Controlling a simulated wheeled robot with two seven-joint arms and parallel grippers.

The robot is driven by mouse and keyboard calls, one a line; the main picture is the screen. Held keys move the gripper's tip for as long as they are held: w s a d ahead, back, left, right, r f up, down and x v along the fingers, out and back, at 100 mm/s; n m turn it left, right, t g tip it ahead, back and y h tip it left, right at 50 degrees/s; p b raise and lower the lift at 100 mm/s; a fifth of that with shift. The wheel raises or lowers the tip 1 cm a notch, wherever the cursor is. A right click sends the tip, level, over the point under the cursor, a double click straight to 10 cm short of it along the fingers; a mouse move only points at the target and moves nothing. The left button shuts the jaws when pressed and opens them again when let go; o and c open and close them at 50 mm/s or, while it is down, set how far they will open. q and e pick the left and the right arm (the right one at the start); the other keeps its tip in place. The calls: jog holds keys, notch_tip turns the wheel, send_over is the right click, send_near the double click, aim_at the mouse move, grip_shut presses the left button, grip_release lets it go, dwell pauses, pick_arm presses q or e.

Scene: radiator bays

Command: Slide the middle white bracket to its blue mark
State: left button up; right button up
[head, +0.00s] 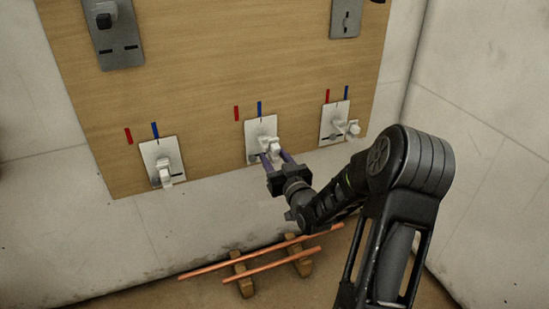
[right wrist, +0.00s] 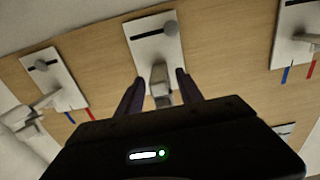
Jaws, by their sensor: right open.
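The middle white bracket (head: 274,146) sits on the lower part of its white plate (head: 254,126) on the wooden board. Above that plate are a blue mark (head: 259,108) and, to its left, a red mark (head: 236,113). The bracket stands right of the blue mark. My right gripper (head: 277,158) is open at the bracket, one purple finger on each side. In the right wrist view the bracket (right wrist: 159,76) shows between the two fingers (right wrist: 157,90), with gaps visible beside it. Its lower end is hidden by the gripper body. My left gripper is out of view.
Similar white brackets sit on the left plate (head: 150,150) and right plate (head: 331,116), each with red and blue marks. Grey plates (head: 122,52) are higher on the board (head: 215,60). Copper pipes (head: 272,264) rest on wooden blocks on the floor below.

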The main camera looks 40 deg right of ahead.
jog(key=p+v, duration=0.1)
jog(key=v, duration=0.6)
jog(key=shift+s+p, duration=0.3)
jog(key=shift+s, duration=0.05)
jog(key=shift+a+f, duration=0.1)
